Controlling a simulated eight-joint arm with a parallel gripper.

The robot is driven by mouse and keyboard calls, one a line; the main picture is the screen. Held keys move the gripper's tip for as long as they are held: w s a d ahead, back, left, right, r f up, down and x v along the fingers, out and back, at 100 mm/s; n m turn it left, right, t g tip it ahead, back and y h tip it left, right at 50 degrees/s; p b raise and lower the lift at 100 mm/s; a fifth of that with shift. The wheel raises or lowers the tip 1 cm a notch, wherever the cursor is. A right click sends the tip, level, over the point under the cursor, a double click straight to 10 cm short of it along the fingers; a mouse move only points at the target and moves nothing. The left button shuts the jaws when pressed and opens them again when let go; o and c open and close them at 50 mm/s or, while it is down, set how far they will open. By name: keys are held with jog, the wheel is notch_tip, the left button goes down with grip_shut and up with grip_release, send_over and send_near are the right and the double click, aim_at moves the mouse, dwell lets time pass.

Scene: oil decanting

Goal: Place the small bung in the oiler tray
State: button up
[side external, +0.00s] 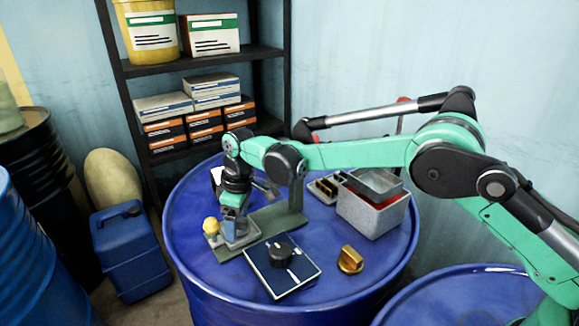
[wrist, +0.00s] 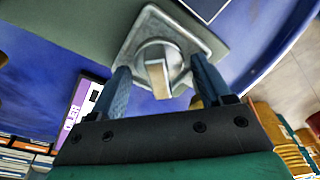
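A small round grey metal piece with a raised bar across its top (wrist: 158,62), which looks like the small bung, sits within a square metal tray (wrist: 205,40) in the wrist view. This looks like the grey tray (side external: 247,238) on the green base in the side view. My gripper (wrist: 162,82) points down over it, its two blue fingers on either side of the round piece, with gaps visible. In the side view my gripper (side external: 234,222) hides most of the tray's inside. A larger brass bung (side external: 350,260) lies on the blue drum top.
A cream ball (side external: 211,226) stands beside the tray. A grey box with a red inside (side external: 372,212) and a tray of brass parts (side external: 325,188) stand behind to the right.

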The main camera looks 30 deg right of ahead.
aim_at(245, 219)
notch_tip(245, 219, up, 12)
jog(key=s+d, duration=0.1)
dwell(0.5)
